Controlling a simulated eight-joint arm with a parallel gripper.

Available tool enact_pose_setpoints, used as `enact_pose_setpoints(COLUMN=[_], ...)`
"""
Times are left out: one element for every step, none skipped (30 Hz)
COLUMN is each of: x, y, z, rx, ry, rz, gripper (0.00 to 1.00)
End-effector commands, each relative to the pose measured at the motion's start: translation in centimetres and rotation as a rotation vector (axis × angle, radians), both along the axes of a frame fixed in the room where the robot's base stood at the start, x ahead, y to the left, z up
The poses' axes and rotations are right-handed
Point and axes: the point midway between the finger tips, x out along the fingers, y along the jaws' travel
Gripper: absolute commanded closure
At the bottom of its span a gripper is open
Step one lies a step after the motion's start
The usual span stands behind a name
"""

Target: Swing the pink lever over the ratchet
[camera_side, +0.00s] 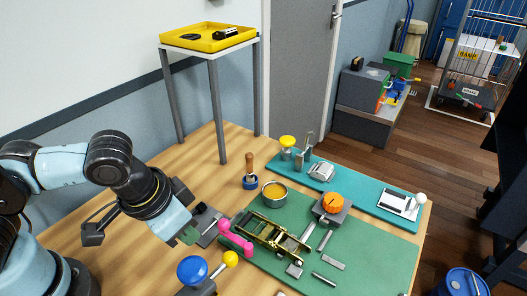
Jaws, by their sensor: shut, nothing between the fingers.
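The pink lever (236,239) lies at the left end of the brass-coloured ratchet (268,234), tilted down towards the lower right. The ratchet rests on a green mat (378,262). My gripper (190,237) is to the left of the pink lever, low over the table and apart from it. It is shut with nothing in it. Its fingertips are small and partly hard to make out against the dark and grey parts beside them.
A blue knob (192,270) and a yellow ball knob (231,258) stand just in front of the lever. Behind the ratchet are a round tin (274,192), a wooden-handled stamp (250,172) and an orange knob (333,203). Loose metal pieces lie right of the ratchet.

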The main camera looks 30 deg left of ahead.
Motion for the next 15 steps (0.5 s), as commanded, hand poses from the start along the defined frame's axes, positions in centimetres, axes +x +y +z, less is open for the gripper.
enact_pose_setpoints(x=[0.2, 0.2, 0.3, 0.4, 0.8, 1.1, 1.4, 1.7, 2.0, 2.2, 2.5, 2.8, 3.0, 3.2, 3.4], y=[0.0, 0.0, 0.0, -0.1, -0.1, -0.2, -0.3, -0.3, -0.4, -0.4, -0.5, -0.5, -0.6, -0.6, -0.7], z=[-0.4, -0.7, -1.0, -1.2, -1.2, -1.2, -1.2, -1.3, -1.4, -1.4, -1.5, -1.5, -1.5, -1.6, -1.6], rx=[0.000, 0.000, 0.000, 0.000, 0.000, -0.001, -0.001, -0.001, -0.002, -0.002, -0.002, -0.002, -0.002, -0.002, -0.002], ry=[0.000, 0.000, 0.000, 0.000, 0.000, 0.000, 0.000, 0.000, 0.000, 0.000, 0.000, 0.000, 0.000, 0.000, 0.000], rz=[0.001, 0.001, 0.000, 0.001, 0.001, 0.002, 0.002, 0.003, 0.002, 0.002, 0.002, 0.001, 0.001, 0.001, 0.000], gripper=[1.00, 1.00, 1.00, 1.00, 1.00, 1.00, 1.00, 1.00, 1.00, 1.00, 1.00, 1.00, 1.00, 1.00, 1.00])
